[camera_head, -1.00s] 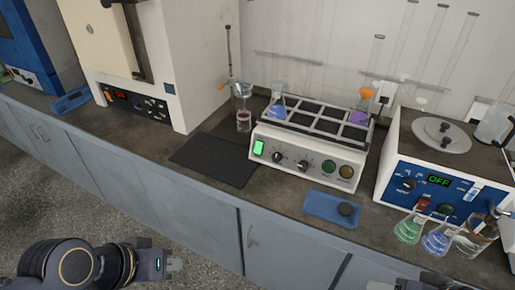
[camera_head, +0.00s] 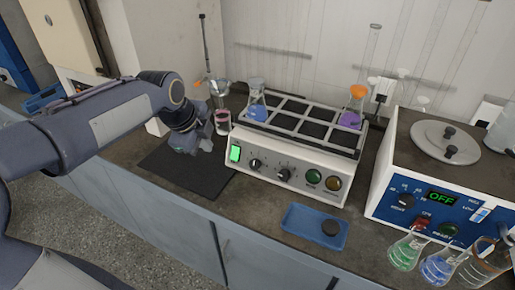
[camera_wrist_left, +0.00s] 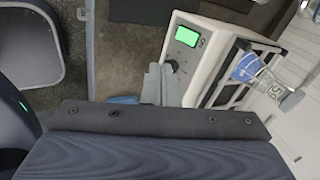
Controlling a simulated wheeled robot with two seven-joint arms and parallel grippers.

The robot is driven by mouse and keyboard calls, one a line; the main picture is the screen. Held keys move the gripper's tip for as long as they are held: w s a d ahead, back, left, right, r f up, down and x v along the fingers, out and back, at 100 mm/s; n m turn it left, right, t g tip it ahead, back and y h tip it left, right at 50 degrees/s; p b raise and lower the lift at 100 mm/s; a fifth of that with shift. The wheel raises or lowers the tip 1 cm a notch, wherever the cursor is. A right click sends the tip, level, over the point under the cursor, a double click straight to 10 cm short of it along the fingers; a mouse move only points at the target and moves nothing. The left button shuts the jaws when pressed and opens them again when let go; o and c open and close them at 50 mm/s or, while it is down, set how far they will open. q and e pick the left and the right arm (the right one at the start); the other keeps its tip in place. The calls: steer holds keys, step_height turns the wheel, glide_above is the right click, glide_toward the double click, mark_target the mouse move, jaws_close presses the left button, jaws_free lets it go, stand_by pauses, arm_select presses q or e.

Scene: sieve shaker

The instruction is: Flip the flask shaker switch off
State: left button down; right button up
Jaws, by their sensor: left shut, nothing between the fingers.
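The flask shaker (camera_head: 288,173) is a white box with a rack on top and a front panel of knobs. Its green-lit switch (camera_head: 235,153) sits at the left end of that panel; it also shows in the wrist view (camera_wrist_left: 187,36), bright green. My left gripper (camera_head: 206,143) is just left of the switch, over the black mat, apart from it. In the wrist view the shut, empty fingers (camera_wrist_left: 160,84) point toward the shaker's panel, below the switch in the picture. My right gripper is out of view.
Flasks with blue (camera_head: 257,108) and purple (camera_head: 350,118) liquid stand in the rack. A glass beaker (camera_head: 221,120) stands close behind my left gripper. A blue tray (camera_head: 314,229) lies in front of the shaker. A blue-fronted device (camera_head: 408,218) reading OFF stands right.

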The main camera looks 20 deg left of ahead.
arm_select(q)
steer(key=w+m, duration=0.2)
steer(key=w, duration=0.1)
steer(key=shift+d+f, duration=0.1)
steer(key=shift+d, duration=0.05)
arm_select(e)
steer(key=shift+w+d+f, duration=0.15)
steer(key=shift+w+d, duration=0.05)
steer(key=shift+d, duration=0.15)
arm_select(q)
glide_toward(234, 158)
step_height(234, 158, down, 3)
steer(key=shift+w+d+f, duration=0.25)
steer(key=shift+w+f, duration=0.65)
steer(key=shift+w, duration=0.15)
steer(key=shift+w+f, duration=0.35)
steer(key=shift+w, duration=0.05)
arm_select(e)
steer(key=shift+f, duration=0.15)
